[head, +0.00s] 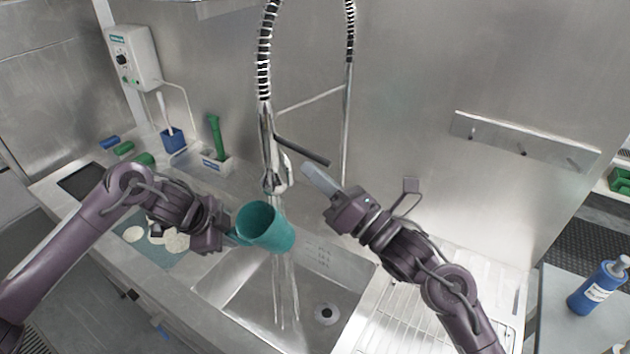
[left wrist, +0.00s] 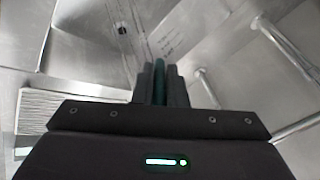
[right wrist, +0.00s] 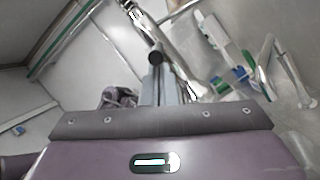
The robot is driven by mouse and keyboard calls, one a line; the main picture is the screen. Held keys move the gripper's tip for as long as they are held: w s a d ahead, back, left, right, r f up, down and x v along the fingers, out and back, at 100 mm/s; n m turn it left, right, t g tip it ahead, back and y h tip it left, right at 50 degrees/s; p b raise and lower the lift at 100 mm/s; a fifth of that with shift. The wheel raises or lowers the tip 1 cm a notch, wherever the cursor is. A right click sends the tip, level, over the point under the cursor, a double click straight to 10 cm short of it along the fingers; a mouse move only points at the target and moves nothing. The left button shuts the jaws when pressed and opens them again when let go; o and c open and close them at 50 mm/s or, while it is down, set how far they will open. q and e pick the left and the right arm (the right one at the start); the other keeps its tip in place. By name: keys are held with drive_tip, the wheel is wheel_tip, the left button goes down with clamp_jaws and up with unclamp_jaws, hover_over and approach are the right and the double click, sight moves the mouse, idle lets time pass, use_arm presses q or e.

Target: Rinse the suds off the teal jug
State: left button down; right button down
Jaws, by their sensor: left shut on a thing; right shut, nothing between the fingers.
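The teal jug (head: 265,227) is held tilted over the sink (head: 250,296), under the spray head (head: 274,180) of the tap. Water streams run down past the jug into the basin. My left gripper (head: 232,236) is shut on the jug at its left side; in the left wrist view a thin teal strip (left wrist: 160,82) shows between the fingers. Whether suds are left on the jug cannot be told. My right gripper (head: 322,182) is shut and empty, beside the tap's black lever (head: 302,150); the lever's round end (right wrist: 155,57) shows by the fingers in the right wrist view.
A ribbed drainboard (head: 398,318) lies right of the sink. A blue bottle (head: 597,287) stands on the far right counter. At left are a teal mat (head: 165,252) with pale round items, a blue holder (head: 173,139) and a tray with a green brush (head: 216,137).

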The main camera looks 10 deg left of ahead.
drive_tip(key=shift+w+d+r, duration=0.1)
drive_tip(key=shift+d+r, duration=0.1)
drive_tip(key=shift+r, duration=0.6)
drive_tip(key=shift+w+d+r, duration=0.1)
drive_tip(key=shift+d+r, duration=0.05)
drive_tip(key=shift+r, duration=0.6)
use_arm(q)
drive_tip(key=shift+w, duration=0.1)
use_arm(e)
approach(321, 160)
wheel_tip(321, 160, down, 3)
drive_tip(key=s+a, duration=0.1)
drive_tip(key=s, duration=0.2)
drive_tip(key=shift+d, duration=0.15)
